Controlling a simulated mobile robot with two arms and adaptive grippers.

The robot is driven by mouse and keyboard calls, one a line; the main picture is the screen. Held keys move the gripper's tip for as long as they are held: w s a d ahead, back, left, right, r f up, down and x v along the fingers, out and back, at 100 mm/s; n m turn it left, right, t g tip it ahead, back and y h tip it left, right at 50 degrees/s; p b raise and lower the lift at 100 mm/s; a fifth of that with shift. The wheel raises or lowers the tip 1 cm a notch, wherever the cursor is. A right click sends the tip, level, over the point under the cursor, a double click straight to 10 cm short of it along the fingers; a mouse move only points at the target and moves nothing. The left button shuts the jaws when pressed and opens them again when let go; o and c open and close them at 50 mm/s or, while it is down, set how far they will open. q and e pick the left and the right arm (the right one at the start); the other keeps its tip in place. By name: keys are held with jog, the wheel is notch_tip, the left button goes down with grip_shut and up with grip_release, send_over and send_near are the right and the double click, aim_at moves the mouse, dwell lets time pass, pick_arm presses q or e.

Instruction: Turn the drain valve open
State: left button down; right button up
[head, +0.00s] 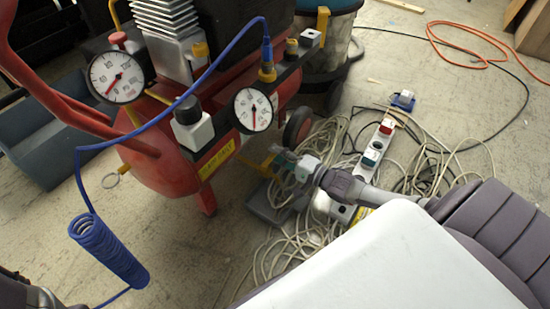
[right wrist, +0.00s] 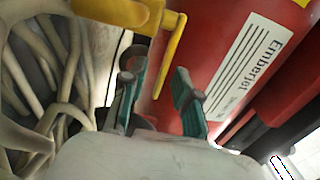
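The drain valve is yellow and sits low on the red compressor tank; in the head view it (head: 262,167) is beside my right gripper. In the right wrist view its yellow body (right wrist: 115,12) is at the top, and its thin yellow lever (right wrist: 168,60) hangs down between my fingers. My right gripper (head: 280,163) is open around the lever; in the right wrist view its two green-padded fingers (right wrist: 160,92) stand apart on either side of it. I cannot tell whether either finger touches the lever. Of my left arm only a part shows at the bottom left corner; its fingers are out of view.
The red compressor (head: 160,165) bears two gauges and a blue coiled hose (head: 108,250). Tangled pale cables (head: 290,250) and a power strip (head: 373,150) lie around my right arm. A grey bin (head: 50,150) stands at left. Open floor lies at lower left.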

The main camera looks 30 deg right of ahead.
jog(key=shift+w+a, duration=0.2)
jog(key=shift+w, duration=0.3)
grip_shut()
